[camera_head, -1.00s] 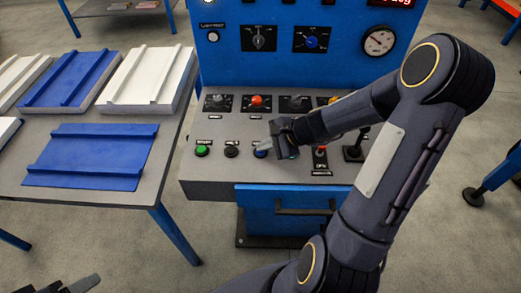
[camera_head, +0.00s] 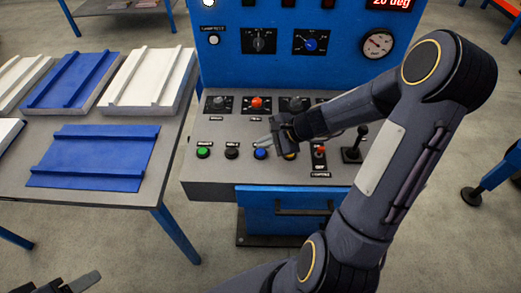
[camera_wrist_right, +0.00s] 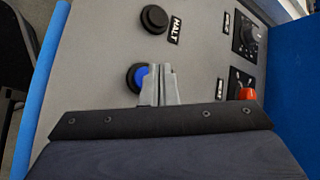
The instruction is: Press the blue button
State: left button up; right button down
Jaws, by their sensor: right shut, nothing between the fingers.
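The blue button (camera_head: 261,154) sits on the sloped grey console, in the lower row between a black button and a yellow one. My right gripper (camera_head: 263,142) is shut and empty, its grey fingertips just behind the blue button in the head view. In the right wrist view the blue button (camera_wrist_right: 139,76) shows in its black ring, partly covered by the shut fingertips (camera_wrist_right: 160,84). Whether the fingertips touch it, I cannot tell. My left gripper (camera_head: 78,284) shows only in part at the bottom left edge.
Nearby on the console are a green button (camera_head: 203,152), a black button (camera_head: 232,153) labelled HALT in the wrist view, a red-topped switch (camera_head: 319,150) and a black joystick (camera_head: 356,143). A table (camera_head: 70,202) with blue and white panels stands to the left.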

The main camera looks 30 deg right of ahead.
aim_at(264, 153)
notch_tip(264, 153, up, 4)
jog(key=p, duration=0.3)
jog(key=shift+r, duration=0.2)
jog(key=shift+f, duration=0.1)
dwell(0.4)
jog(key=s+a+r+n+g, duration=0.1)
jog(key=s+a+r+n, duration=0.7)
jog(key=s+r+n, duration=0.25)
jog(key=s+r+n+h, duration=0.1)
jog(key=s+n+h, duration=0.1)
jog(key=s+n, duration=0.4)
jog(key=shift+s+r+n, duration=0.3)
jog(key=shift+s+n, duration=0.05)
jog(key=shift+s, duration=2.05)
jog(key=shift+a, duration=0.1)
